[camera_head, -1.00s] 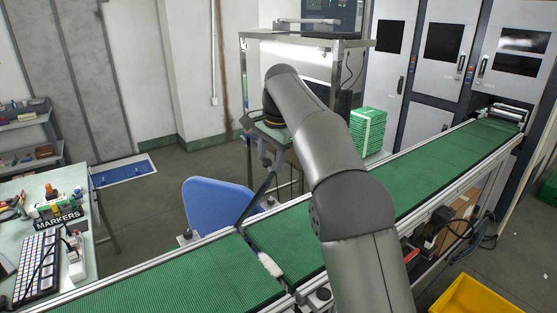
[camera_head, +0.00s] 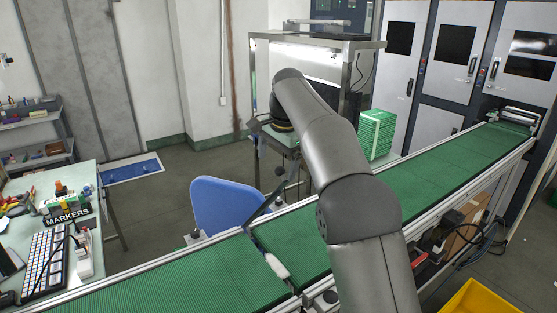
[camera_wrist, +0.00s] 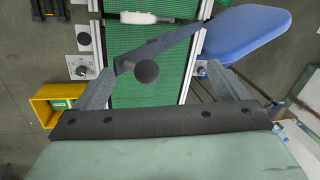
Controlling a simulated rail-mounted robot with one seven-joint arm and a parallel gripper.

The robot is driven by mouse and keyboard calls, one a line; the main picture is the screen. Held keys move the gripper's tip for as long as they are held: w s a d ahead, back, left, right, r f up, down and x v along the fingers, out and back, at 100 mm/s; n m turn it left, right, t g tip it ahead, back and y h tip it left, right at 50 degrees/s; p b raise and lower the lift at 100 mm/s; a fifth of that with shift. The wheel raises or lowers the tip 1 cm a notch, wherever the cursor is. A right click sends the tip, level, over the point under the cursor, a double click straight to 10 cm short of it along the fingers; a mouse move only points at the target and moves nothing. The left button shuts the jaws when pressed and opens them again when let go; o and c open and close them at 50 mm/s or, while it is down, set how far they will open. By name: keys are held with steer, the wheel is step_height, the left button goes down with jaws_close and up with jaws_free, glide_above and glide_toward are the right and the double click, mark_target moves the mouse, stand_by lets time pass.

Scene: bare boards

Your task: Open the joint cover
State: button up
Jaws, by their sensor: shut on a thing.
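The joint cover looks like a narrow dark grey bar (camera_head: 270,205) at the conveyor's seam. It slants up from the far rail, its upper end near my gripper (camera_head: 281,165). In the wrist view the bar (camera_wrist: 172,44) runs diagonally over the green belt, with a round black knob (camera_wrist: 146,71) near its lower left end. My gripper's dark fingers (camera_wrist: 158,77) stand on either side of this end, and my gripper is shut on the cover. The exact contact is hard to see, and my arm hides part of the area in the head view.
The green conveyor belt (camera_head: 430,178) runs diagonally, with a white piece (camera_head: 276,265) at its seam. A blue chair (camera_head: 222,205) stands close behind. A yellow bin (camera_head: 485,298) is at front right, a cluttered table (camera_head: 80,178) at left. A metal workbench (camera_head: 318,42) stands behind my arm.

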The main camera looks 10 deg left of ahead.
steer(key=shift+w+a+r, duration=0.1)
steer(key=shift+w+r, duration=0.05)
steer(key=shift+r, duration=0.4)
steer(key=c, duration=0.6)
steer(key=v, duration=0.6)
steer(key=shift+s+r, duration=0.15)
steer(key=shift+s, duration=0.1)
steer(key=shift+c, duration=0.2)
